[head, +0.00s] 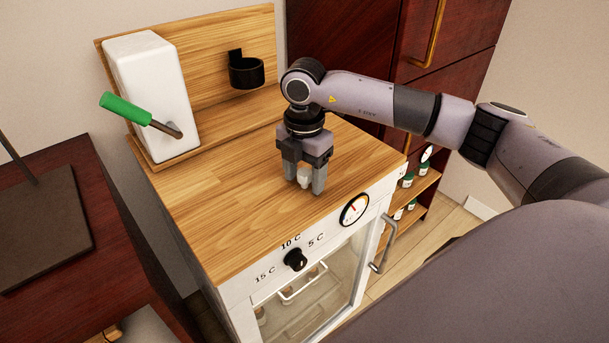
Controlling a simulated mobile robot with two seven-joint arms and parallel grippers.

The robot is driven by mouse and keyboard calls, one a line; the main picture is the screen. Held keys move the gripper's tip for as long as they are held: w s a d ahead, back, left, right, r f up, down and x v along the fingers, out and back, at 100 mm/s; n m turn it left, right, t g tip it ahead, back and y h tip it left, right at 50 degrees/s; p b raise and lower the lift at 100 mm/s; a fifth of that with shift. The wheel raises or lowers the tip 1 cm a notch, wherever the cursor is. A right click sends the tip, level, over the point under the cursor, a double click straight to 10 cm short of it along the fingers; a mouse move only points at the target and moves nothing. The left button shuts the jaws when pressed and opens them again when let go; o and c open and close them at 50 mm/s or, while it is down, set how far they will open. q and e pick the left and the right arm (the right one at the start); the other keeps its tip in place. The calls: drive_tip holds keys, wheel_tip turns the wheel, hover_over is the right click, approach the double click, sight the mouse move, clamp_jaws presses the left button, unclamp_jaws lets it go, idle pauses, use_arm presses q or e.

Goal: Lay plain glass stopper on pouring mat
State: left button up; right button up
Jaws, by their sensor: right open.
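My right gripper (305,187) points down over the front part of the wooden top of the white cabinet, close to the surface. Its jaws are open. A small whitish, pale piece (304,174) shows between the fingers; it may be the glass stopper, but the fingers partly hide it and I cannot tell for sure. No pouring mat can be clearly made out. My left gripper is out of view.
The wooden top (225,205) is clear to the left. A white block (152,90) with a green-handled tool (127,109) and a black ring holder (246,72) stand behind. A dark plate (40,230) lies on the left table. Small bottles (408,180) stand on right shelves.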

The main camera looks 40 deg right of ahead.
clamp_jaws()
